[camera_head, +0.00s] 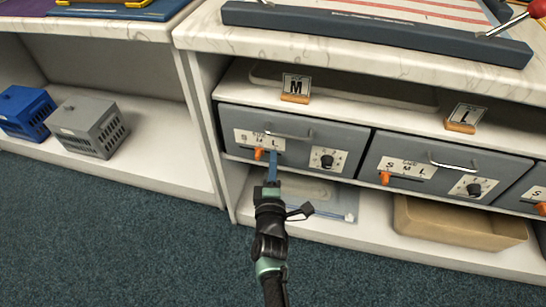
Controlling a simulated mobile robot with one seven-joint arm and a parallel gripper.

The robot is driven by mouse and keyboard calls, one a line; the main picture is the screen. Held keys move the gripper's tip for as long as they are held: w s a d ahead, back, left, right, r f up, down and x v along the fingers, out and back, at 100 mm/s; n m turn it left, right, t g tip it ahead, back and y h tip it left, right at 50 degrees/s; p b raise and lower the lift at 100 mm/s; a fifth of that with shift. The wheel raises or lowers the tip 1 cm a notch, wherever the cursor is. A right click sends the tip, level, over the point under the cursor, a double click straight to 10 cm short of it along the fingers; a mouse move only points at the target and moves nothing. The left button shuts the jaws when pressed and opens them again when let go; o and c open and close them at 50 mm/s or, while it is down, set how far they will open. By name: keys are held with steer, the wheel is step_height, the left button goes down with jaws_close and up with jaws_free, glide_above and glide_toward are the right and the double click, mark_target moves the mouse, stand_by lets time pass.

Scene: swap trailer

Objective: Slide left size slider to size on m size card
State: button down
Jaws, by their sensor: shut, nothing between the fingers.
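The M size card (296,86) stands on an orange holder on the shelf above the left grey drawer (232,116). That drawer's front has a label with S, M and L marks, and the left size slider (259,154) is an orange knob below it. The knob appears near the M, though its exact position is hard to tell. My gripper (273,156) is shut and empty. Its blue tip is just right of the orange knob, close to it or touching; I cannot tell which. The tip partly covers the area by the L.
The left drawer also has a handle (289,135) and a black dial (327,161). A second drawer with its own orange slider (384,178) is to the right, under an L card (466,113). A tan bin (455,222) sits below. Blue and grey baskets (88,126) are left.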

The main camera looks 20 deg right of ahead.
steer(key=a+p+v, duration=0.1)
steer(key=p+v, duration=0.6)
steer(key=v, duration=0.3)
steer(key=shift+w+a, duration=0.2)
steer(key=shift+w, duration=0.15)
steer(key=shift+f, duration=0.15)
